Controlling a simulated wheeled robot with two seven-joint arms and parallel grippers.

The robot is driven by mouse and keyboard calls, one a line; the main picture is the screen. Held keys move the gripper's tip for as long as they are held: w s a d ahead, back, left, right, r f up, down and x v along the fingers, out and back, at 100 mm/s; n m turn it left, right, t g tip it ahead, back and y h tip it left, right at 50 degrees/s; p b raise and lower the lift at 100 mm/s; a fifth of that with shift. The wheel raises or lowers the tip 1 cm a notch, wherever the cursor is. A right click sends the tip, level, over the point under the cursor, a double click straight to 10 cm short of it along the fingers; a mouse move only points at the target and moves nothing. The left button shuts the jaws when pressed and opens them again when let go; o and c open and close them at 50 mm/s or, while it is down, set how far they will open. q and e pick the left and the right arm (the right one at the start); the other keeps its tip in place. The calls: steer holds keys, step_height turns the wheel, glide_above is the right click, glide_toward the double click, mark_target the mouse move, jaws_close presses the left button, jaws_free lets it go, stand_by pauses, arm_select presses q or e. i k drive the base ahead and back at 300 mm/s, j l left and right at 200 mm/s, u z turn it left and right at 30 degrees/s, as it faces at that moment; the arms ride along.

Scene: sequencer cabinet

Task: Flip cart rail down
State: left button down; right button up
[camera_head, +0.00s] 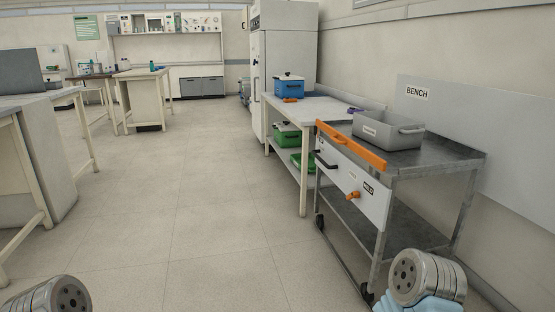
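The metal cart (430,162) stands at the right on casters, against the wall. An orange rail (350,147) runs along the upper edge of the cart's white front panel (372,200). A dark handle (326,160) and a small orange knob or latch (353,195) are on that panel. A grey bin (388,130) with a handle sits on the cart's top. Parts of my arms show as rounded metal ends at the bottom left and bottom right. No gripper fingers can be seen. The right arm part is in front of the cart's lower near corner.
A white table (308,108) adjoins the cart's far side, with a blue box (289,88) on top and green boxes (287,135) below. A tall cabinet (289,55) stands behind. A workbench is at left. The floor (200,210) in the middle is clear.

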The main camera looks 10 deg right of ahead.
mark_target(338, 138)
steer(key=i+j+z, duration=0.1)
steer(key=i+z, duration=0.3)
steer(key=i+j+z, duration=0.25)
steer(key=i+z, duration=0.15)
steer(key=i+j+z, duration=1.05)
steer(key=j+z, duration=0.15)
steer(key=j, duration=0.25)
